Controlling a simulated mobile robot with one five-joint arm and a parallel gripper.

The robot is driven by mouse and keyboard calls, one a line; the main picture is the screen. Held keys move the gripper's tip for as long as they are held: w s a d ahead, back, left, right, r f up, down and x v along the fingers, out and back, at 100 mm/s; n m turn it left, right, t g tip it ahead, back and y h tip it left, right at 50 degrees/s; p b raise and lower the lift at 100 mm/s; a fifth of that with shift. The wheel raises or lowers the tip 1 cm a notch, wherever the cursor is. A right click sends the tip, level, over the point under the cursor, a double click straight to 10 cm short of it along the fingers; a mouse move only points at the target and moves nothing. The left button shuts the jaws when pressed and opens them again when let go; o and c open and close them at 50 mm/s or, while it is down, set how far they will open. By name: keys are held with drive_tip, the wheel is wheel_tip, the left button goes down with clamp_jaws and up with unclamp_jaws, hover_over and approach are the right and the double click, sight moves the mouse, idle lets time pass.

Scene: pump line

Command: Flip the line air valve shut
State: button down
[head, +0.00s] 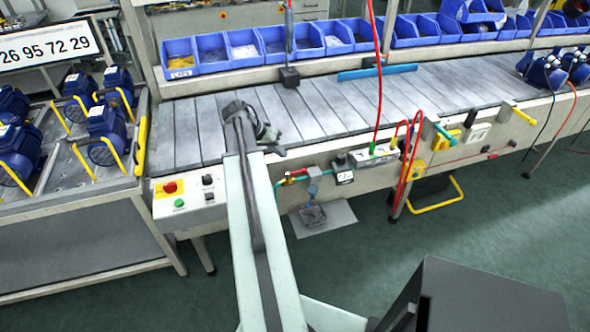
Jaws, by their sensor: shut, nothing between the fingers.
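Along the front rail of the line runs an air fitting (297,177) with a small red and yellow part on a green pipe, which looks like the line air valve. The picture is too small to tell its lever angle. A dark regulator-like block (344,166) sits just right of it. My gripper (277,146) is at the end of my arm, over the near edge of the slatted line top, above and left of the fitting and apart from it. It is shut and empty.
A control box (190,197) with red and green buttons is left of my arm. Red hoses (408,160) hang at the right. Blue bins (246,47) line the back. A rack (70,215) of blue pumps stands left. The slatted top (330,105) is largely clear.

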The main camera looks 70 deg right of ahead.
idle(0.3)
drive_tip(key=b+x, duration=0.8)
drive_tip(key=x, duration=0.1)
drive_tip(key=shift+w+f, duration=0.1)
drive_tip(key=shift+f, duration=0.15)
drive_tip(key=shift+s+d+f, duration=0.15)
drive_tip(key=shift+s+f, duration=0.1)
drive_tip(key=shift+s, duration=0.05)
drive_tip(key=shift+r, duration=0.1)
